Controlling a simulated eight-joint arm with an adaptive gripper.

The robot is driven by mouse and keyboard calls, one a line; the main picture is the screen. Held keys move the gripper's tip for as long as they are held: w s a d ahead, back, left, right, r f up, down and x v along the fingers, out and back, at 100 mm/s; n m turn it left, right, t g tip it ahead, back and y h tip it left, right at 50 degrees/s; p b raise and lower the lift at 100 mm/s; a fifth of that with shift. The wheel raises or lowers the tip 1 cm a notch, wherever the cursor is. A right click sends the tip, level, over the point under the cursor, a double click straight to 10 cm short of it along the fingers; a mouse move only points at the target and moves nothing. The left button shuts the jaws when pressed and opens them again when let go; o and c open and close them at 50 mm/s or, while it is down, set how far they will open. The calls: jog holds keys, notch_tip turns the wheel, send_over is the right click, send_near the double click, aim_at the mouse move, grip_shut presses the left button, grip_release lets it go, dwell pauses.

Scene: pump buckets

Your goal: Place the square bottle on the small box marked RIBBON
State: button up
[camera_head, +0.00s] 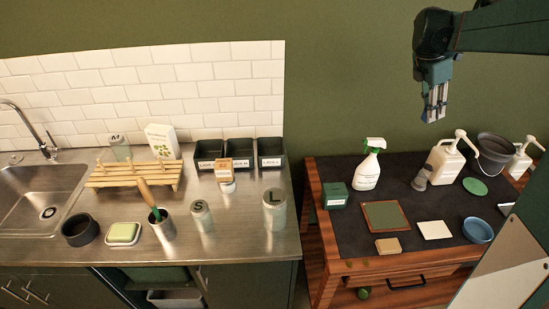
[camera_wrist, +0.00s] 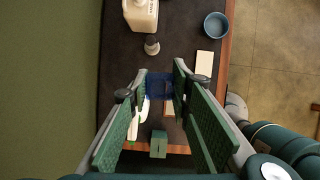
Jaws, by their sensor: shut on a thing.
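My gripper (camera_head: 436,108) is high above the dark-topped wooden table, at the right of the head view. It is shut on a small translucent blue bottle (camera_head: 432,115), square in outline, which also shows between the fingertips in the wrist view (camera_wrist: 160,86). The bottle is clear of everything below. A small dark green box (camera_head: 335,196) with a pale label stands at the table's left edge; its lettering is too small to read. The green box also shows in the wrist view (camera_wrist: 158,144), below the fingertips in the picture.
A spray bottle (camera_head: 367,165) stands close behind the green box. Labelled bins (camera_head: 239,154) stand on the steel counter.

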jog(key=w+a+n+t+p, duration=0.1)
jog(key=w+a+n+p, duration=0.15)
jog(key=a, duration=1.05)
jog(key=w+a+n+p, duration=0.1)
jog(key=w+a+n, duration=0.15)
jog(key=a, duration=0.95)
jog(key=w+a+n+t+p, duration=0.15)
jog(key=w+a, duration=0.25)
jog(key=a, duration=0.9)
jog(key=s+a+n+t+y+p, duration=0.1)
jog(key=s+a+n+p, duration=0.3)
jog(key=a, duration=1.3)
jog(key=s+a+n+y+p, duration=0.2)
jog(key=s+a, duration=0.3)
jog(key=a, duration=1.1)
jog(key=shift+s+a+f, duration=0.1)
jog(key=shift+a+f, duration=0.05)
jog(key=shift+f, duration=1.1)
jog(key=shift+s+a+f, duration=0.1)
jog(key=shift+f, duration=1.15)
jog(key=shift+f, duration=0.1)
jog(key=shift+f, duration=2.8)
